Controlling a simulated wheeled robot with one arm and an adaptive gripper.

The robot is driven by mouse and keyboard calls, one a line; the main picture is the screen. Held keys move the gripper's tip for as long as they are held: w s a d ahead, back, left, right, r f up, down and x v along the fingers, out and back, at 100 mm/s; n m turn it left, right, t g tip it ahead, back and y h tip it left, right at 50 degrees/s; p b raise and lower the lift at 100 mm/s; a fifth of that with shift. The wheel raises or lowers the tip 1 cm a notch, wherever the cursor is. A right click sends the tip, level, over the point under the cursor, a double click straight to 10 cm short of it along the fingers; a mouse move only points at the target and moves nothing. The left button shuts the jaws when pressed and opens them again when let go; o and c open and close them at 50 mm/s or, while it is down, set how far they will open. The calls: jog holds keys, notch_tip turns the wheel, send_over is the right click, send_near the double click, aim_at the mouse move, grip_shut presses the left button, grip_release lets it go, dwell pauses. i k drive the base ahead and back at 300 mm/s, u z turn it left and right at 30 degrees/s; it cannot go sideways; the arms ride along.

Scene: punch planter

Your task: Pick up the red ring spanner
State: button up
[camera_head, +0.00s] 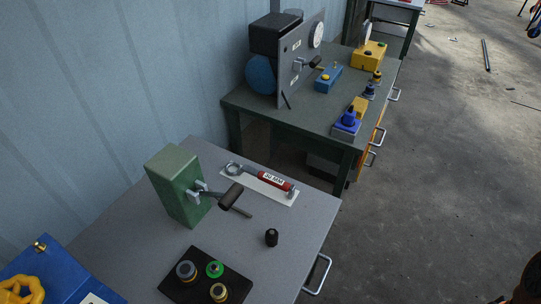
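The red ring spanner (273,180) lies on a white strip (250,184) on the grey near bench. Its handle is red with a white label that seems to read 30 MM. A metal ring is at its left end and a metal head at its right end. The whole spanner shows, and nothing is touching it from above. My gripper is not in this view.
A green box (177,187) with a dark-handled lever (231,196) stands left of and nearer than the spanner. A small black knob (271,238) and a black button plate (172,286) are nearer. A second bench (240,101) stands behind. Floor at right is mostly clear.

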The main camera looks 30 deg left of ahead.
aim_at(285, 187)
jog(key=i, duration=1.1)
jog(key=u, duration=3.75)
